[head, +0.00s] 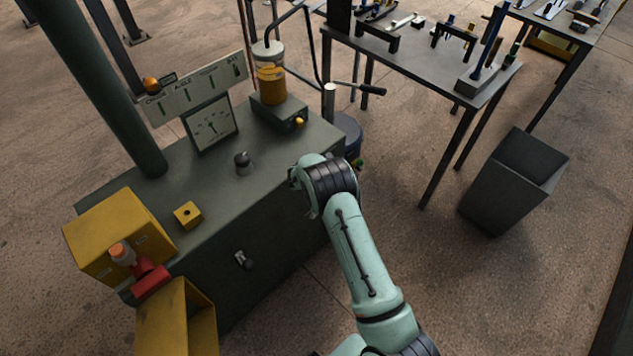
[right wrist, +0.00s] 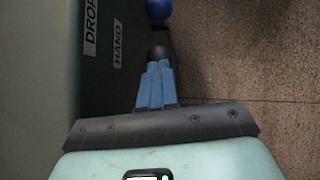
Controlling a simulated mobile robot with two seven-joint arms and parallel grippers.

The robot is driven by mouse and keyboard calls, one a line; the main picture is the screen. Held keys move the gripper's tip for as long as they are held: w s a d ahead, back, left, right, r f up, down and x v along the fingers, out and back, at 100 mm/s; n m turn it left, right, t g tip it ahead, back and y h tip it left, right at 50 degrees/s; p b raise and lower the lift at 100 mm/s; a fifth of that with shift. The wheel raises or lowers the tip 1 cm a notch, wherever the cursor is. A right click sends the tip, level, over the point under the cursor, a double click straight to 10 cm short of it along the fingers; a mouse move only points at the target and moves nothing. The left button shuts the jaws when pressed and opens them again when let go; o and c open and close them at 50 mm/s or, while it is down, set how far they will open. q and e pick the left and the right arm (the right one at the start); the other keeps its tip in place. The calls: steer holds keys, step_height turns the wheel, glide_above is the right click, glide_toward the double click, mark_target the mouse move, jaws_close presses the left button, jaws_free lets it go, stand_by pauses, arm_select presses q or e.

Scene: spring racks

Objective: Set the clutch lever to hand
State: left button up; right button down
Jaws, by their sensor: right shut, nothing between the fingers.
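On the cabinet side in the right wrist view are a HAND label (right wrist: 117,45) and a DROP label (right wrist: 90,25). A dark round knob (right wrist: 158,51) shows just beyond my fingertips; it may be the clutch lever's end, but its shaft is hidden. My right gripper (right wrist: 157,66) is shut and empty, its blue fingers together beside the cabinet wall; I cannot tell whether they touch the knob. In the head view my right arm reaches the cabinet's right edge and the fingers are hidden. My left gripper is not in view.
The dark cabinet (head: 190,240) carries a gauge (head: 211,126), an amber jar (head: 271,85) and a yellow box (head: 115,235). A grey bin (head: 515,180) and a table (head: 430,70) stand right; floor between is clear.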

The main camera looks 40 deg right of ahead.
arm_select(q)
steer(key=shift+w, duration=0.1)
arm_select(e)
steer(key=shift+d, duration=0.5)
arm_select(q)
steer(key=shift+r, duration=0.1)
arm_select(e)
steer(key=shift+d, duration=0.1)
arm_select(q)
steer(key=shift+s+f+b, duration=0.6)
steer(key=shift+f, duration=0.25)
arm_select(e)
steer(key=v, duration=1.3)
steer(key=shift+a, duration=0.25)
steer(key=shift+r, duration=0.1)
